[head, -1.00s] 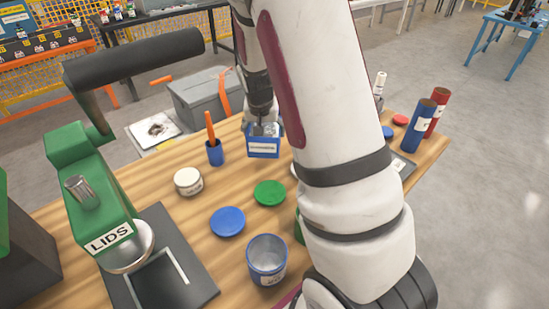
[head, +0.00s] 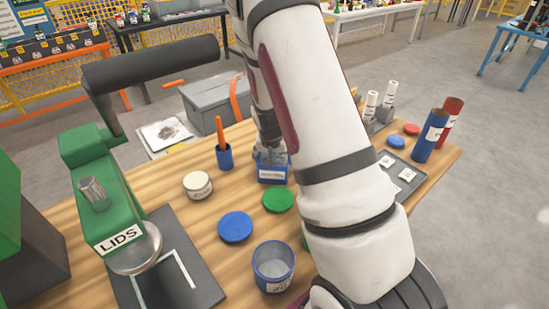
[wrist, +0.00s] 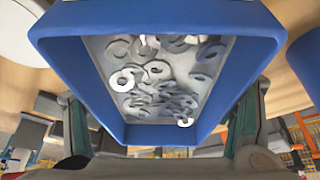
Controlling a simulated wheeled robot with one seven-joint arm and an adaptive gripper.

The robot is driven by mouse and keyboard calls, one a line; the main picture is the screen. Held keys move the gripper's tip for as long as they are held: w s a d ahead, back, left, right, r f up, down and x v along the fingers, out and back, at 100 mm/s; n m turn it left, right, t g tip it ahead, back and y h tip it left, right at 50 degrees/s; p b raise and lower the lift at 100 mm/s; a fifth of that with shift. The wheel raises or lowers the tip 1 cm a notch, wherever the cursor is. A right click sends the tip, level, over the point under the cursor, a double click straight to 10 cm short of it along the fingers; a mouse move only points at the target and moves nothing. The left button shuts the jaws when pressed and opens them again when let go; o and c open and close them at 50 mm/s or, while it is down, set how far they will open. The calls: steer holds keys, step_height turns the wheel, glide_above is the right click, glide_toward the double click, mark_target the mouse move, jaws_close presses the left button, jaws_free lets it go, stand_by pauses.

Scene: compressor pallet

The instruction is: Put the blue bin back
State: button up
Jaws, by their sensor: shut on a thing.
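The blue bin (head: 272,174) is at the far edge of the wooden table in the head view, with a white label on its near side. In the wrist view the bin (wrist: 160,136) fills the middle and holds many grey and white ring-shaped washers (wrist: 160,85). My gripper (head: 270,153) is shut on the bin from above, with a finger at each side of it in the wrist view. The bin looks roughly level. I cannot tell whether its underside touches the table.
A blue cup with an orange tool (head: 223,155) stands left of the bin. A green lid (head: 278,200), a blue lid (head: 235,226), a white jar (head: 197,185) and an open blue tin (head: 273,266) are nearer. A green lid press (head: 100,195) stands left. My arm hides the table's middle right.

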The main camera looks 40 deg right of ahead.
steer(key=shift+f, duration=0.1)
steer(key=o, duration=1.9)
